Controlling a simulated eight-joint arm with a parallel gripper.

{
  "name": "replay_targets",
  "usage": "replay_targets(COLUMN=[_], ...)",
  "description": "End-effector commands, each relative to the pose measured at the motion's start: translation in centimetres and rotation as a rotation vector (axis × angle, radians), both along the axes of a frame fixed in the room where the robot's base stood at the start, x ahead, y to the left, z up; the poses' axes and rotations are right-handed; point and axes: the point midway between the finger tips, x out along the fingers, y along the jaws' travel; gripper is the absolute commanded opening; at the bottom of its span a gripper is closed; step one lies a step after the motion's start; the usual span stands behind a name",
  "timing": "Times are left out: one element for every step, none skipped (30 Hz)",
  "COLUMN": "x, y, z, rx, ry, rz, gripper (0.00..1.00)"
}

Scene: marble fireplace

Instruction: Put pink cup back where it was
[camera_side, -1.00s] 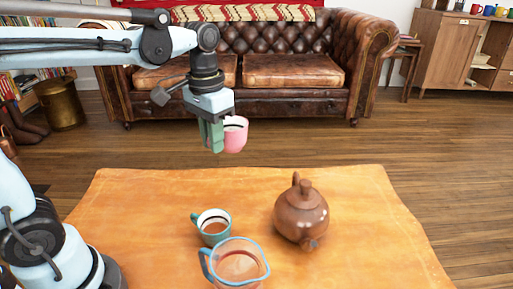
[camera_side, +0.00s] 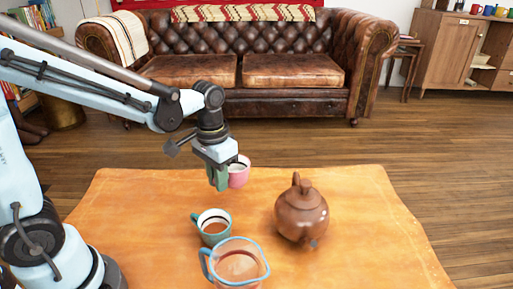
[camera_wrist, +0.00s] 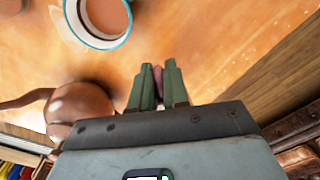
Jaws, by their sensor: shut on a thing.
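The pink cup (camera_side: 239,174) is upright in my gripper (camera_side: 219,180), whose green fingers are shut on its left side. It is over the back part of the orange table cover, behind the teal cup. I cannot tell whether its base touches the surface. In the wrist view, my gripper (camera_wrist: 158,88) shows with only a sliver of the pink cup (camera_wrist: 158,75) between the fingers. The rest of the cup is hidden there.
A teal cup (camera_side: 213,237) with brown contents and a clear blue-rimmed pitcher (camera_side: 240,266) stand in front. A brown teapot (camera_side: 300,215) stands to the right; it also shows in the wrist view (camera_wrist: 78,106). The orange table (camera_side: 375,215) is bare at right and back left.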

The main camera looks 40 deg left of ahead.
Motion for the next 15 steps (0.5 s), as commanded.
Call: replay_targets(x=[0.5,0.7,0.9,1.0,1.1,1.2,1.3,1.3,1.4,1.4,1.4,1.4,1.4,1.4,1.4], y=[0.9,1.3,1.7,2.0,2.2,2.4,2.5,2.6,2.6,2.7,2.7,2.7,2.6,2.6,2.6], z=[-0.6,-0.8,-1.1,-1.3,-1.4,-1.6,-1.7,-1.8,-1.9,-2.1,-2.3,-2.8,-3.2,-3.5,-4.1], rx=[0.000,0.000,0.000,0.000,0.000,0.000,0.000,0.000,0.000,0.000,0.000,0.000,0.000,0.000,0.001], ry=[0.000,0.000,0.000,0.000,0.000,0.000,0.000,0.000,0.000,0.000,0.000,0.000,0.000,-0.001,-0.001], rz=[0.005,0.005,0.003,0.002,0.002,0.002,0.001,0.000,-0.001,-0.001,-0.001,-0.002,-0.001,-0.001,-0.001], gripper=[0.00,0.00,0.00,0.00,0.00,0.00,0.00,0.00,0.00,0.00,0.00,0.00,0.00,0.00,0.00])
